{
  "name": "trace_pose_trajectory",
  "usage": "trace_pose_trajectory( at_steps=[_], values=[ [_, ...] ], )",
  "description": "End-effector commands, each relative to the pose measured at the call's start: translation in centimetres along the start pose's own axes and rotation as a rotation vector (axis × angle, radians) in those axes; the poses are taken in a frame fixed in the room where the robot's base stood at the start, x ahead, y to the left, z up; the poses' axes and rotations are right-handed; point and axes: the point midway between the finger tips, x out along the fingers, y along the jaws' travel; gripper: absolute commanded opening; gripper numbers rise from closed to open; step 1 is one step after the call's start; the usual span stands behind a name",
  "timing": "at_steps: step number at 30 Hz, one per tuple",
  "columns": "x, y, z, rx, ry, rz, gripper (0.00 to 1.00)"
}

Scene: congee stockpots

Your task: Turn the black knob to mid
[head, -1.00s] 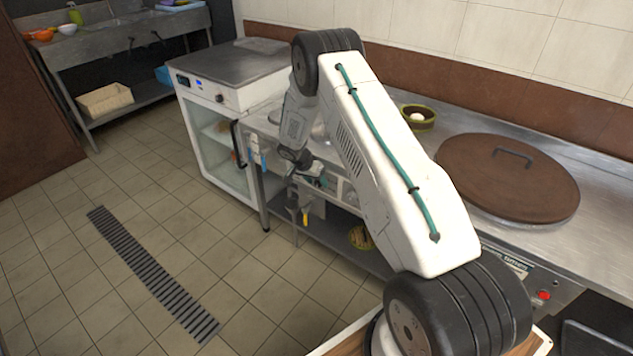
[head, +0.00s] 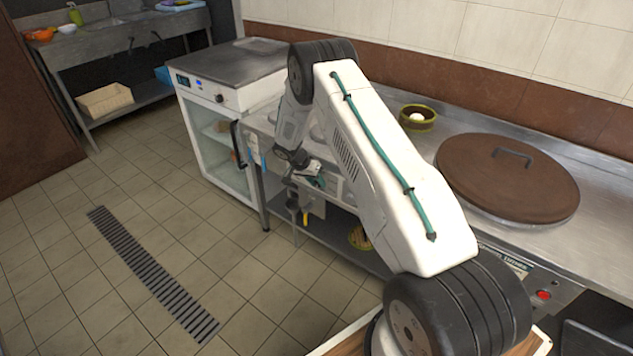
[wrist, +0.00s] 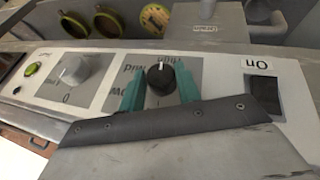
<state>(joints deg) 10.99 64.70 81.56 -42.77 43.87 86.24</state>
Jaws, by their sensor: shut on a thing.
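The black knob (wrist: 161,77) shows in the wrist view on a grey square of the control panel (wrist: 220,75). Its white pointer line points up in the picture, toward the upside-down "high" label. The "mid" label (wrist: 134,73) lies to the upper left of the knob, partly behind a finger. My gripper (wrist: 161,86) has one teal finger on each side of the knob and is shut on it. In the head view the gripper (head: 308,180) is at the counter's front, and my arm hides the knob.
A grey knob (wrist: 72,69) sits left of the black one, and a dark switch (wrist: 266,97) with an "On" label is at the right. The tiled floor (head: 150,225) before the counter is clear.

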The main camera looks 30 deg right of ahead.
Motion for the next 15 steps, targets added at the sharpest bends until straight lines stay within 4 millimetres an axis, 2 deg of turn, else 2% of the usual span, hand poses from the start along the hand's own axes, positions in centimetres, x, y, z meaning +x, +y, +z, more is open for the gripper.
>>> trace_pose_trajectory(
  at_steps=[15],
  values=[
    [0.18,-1.08,0.14,-0.182,-0.023,0.420,0.10]
  ],
)
